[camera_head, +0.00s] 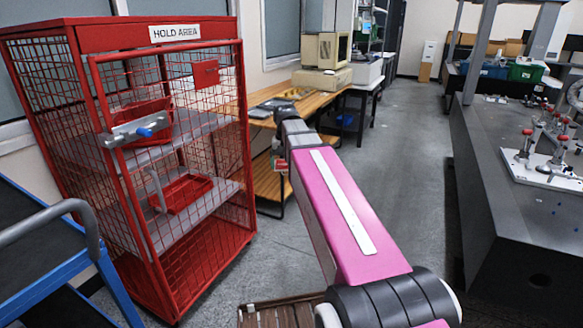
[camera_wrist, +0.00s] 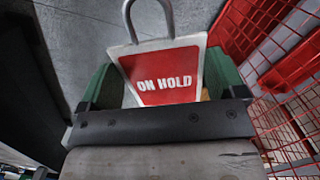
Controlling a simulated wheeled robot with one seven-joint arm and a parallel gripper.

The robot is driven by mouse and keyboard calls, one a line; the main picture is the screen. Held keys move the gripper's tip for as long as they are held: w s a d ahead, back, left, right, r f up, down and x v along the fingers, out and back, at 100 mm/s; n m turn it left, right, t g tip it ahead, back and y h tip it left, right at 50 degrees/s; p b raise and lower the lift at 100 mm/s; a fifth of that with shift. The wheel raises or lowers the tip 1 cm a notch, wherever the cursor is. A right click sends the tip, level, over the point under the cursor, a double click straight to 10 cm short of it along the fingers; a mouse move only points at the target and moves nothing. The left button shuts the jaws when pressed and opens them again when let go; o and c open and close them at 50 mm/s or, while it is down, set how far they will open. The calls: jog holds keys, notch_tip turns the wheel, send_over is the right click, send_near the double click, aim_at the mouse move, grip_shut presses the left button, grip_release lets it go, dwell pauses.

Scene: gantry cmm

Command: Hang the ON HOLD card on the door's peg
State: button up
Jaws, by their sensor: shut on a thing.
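The ON HOLD card (camera_wrist: 165,88) is red with a white border and a grey loop at its top. In the wrist view it sits between the green-sided jaws of my gripper (camera_wrist: 160,78), which is shut on it. The loop stands clear beyond the jaws. In the head view my gripper (camera_head: 280,162) is small and partly hidden by my arm, right of the red cage and apart from it. The cage door (camera_head: 97,105) faces me. It carries a red plate (camera_head: 205,73) and a grey latch with a blue knob (camera_head: 140,131). I cannot clearly make out the peg.
The red mesh cage (camera_head: 75,38) is labelled HOLD AREA and has red bins on its shelves. A wooden bench (camera_head: 330,95) with a computer stands behind. A blue-framed cart (camera_head: 110,285) is at left, a dark machine table (camera_head: 480,170) at right. The middle floor is open.

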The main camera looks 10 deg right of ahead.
jog(key=w+a+r+m+g+y, duration=0.3)
jog(key=w+a+r+m, duration=0.1)
jog(key=w+a+m, duration=0.2)
jog(key=m+t+y, duration=1.1)
jog(key=m+t, duration=0.4)
jog(key=m, duration=0.3)
send_near(209, 85)
notch_tip(209, 85, up, 2)
jog(key=s+d, duration=0.2)
jog(key=d, duration=0.1)
jog(key=shift+s+a, duration=0.15)
jog(key=shift+a, duration=0.1)
jog(key=shift+f+x, duration=0.2)
jog(key=shift+x, duration=1.95)
jog(key=shift+f+x, duration=0.15)
jog(key=shift+x, duration=2)
jog(key=shift+w+a+f, duration=0.3)
jog(key=shift+f, duration=0.25)
jog(key=shift+f, duration=0.2)
